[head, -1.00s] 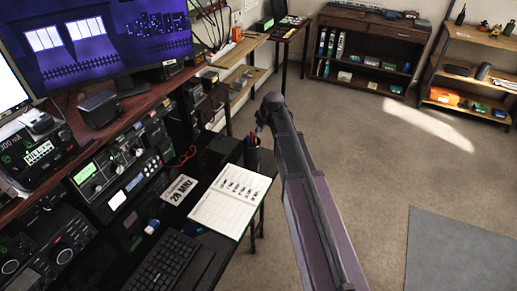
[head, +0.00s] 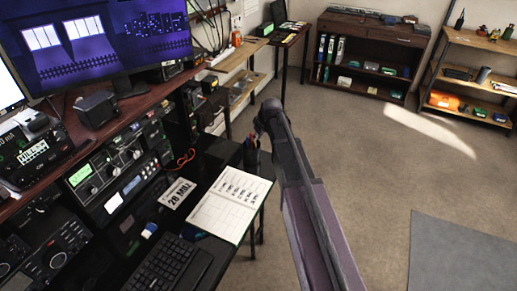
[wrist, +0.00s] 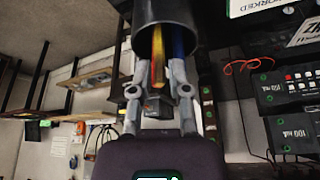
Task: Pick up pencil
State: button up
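A dark cylindrical cup (wrist: 165,30) shows at the top of the wrist view, its mouth facing my gripper. It holds a yellow-orange pencil (wrist: 157,58) and a blue writing tool (wrist: 179,44). In the head view the cup (head: 251,158) stands at the far end of the black desk, partly hidden by my arm. My gripper (wrist: 158,66) is open, with its two grey fingers apart at the cup's mouth. The yellow-orange pencil lies between the fingers in the wrist view; contact cannot be told.
An open notebook (head: 229,206), a "28 MHz" card (head: 178,193) and a keyboard (head: 167,264) lie on the desk near the cup. Radio units (head: 118,170) line the left.

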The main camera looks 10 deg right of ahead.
aim_at(255, 148)
jog(key=shift+b+x, duration=1.95)
jog(key=shift+x, duration=0.35)
jog(key=shift+s, duration=0.15)
grip_shut()
